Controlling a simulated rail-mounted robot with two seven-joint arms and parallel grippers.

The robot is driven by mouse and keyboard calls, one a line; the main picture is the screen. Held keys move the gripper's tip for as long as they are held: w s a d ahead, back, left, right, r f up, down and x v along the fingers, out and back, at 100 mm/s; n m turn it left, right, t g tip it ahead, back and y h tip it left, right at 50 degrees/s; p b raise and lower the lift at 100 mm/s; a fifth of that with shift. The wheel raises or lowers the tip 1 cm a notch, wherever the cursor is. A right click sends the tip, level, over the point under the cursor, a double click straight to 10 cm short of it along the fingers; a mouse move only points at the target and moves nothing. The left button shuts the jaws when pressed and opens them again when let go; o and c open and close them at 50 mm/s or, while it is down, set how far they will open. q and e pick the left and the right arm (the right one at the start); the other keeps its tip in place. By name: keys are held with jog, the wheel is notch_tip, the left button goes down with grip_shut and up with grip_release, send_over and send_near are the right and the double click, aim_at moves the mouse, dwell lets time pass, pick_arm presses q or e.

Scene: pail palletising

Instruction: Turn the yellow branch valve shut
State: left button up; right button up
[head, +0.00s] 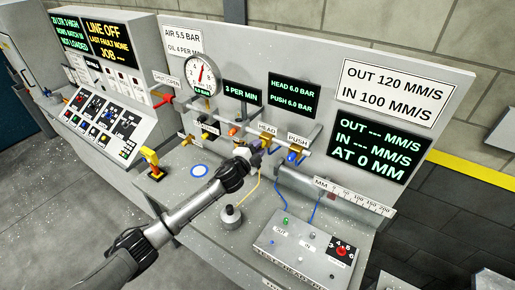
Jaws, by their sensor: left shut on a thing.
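The yellow branch valve (266,140) sits on the pipe below the HEAD label, and a thin yellow hose hangs down near it. My left gripper (254,149) reaches it from the front left and is shut at its near side. The fingers largely hide the handle, so its exact angle cannot be told. A blue valve (293,155) sits to the right below the PUSH label, with a blue hose below it. My right gripper is not in view.
A round gauge (202,75) stands at the upper left of the pipe. A grey knob (230,214) and a control box (305,250) stand on the bench. The button console (103,120) is far left.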

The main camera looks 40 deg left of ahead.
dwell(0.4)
pick_arm(q)
jog(key=o, duration=0.9)
jog(key=shift+o, duration=0.2)
jog(key=s+d+b, duration=0.1)
jog(key=s+b, duration=0.1)
jog(key=s, duration=1.1)
jog(key=shift+s+d+b, duration=0.25)
jog(key=shift+s+b, duration=0.15)
